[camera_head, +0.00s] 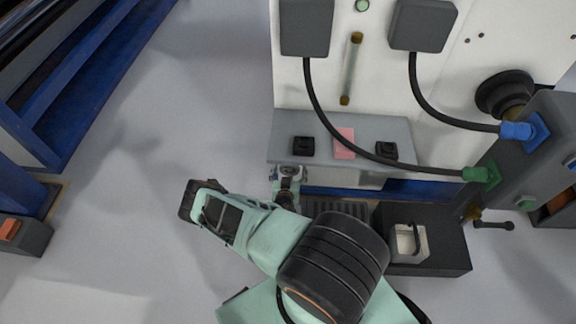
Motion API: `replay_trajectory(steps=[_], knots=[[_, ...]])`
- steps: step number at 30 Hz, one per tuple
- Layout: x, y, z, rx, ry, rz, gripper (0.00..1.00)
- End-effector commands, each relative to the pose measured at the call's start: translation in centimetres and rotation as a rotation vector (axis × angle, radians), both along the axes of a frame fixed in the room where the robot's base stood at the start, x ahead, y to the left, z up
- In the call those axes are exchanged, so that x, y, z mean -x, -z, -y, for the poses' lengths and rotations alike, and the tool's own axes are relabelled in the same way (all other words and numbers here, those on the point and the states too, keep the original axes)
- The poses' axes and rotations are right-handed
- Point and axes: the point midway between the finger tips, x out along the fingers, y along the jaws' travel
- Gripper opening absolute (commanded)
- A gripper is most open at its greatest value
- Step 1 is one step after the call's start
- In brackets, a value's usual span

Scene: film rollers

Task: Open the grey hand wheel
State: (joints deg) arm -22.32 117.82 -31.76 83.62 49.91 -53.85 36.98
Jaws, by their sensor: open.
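A dark, round hand wheel (505,92) with a brass-coloured part beneath it is at the upper right, by the white panel. It looks nearly black, and it is the only wheel-like thing I see, so I cannot be sure it is the grey hand wheel. Its lower right is partly hidden by a grey box. My gripper (289,173) is small in view, at the front edge of the grey shelf, well left of and below the wheel. It is open, and I see nothing held in it.
The grey shelf (230,0) is not clear of items: a pink pad (344,143) and two black blocks lie on it. Black cables with a green plug (481,174) and blue plug (516,130) cross the panel. A small lever (493,225) juts below.

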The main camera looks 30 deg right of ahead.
Motion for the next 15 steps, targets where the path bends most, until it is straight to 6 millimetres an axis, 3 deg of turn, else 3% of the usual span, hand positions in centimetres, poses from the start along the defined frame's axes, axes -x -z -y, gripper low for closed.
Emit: replay_trajectory(steps=[10, 15], knots=[[0.14, 0.09, 0.05, 0.0, 0.0, 0.0, 0.75], [0.14, 0.09, 0.05, 0.0, 0.0, 0.0, 0.59]])
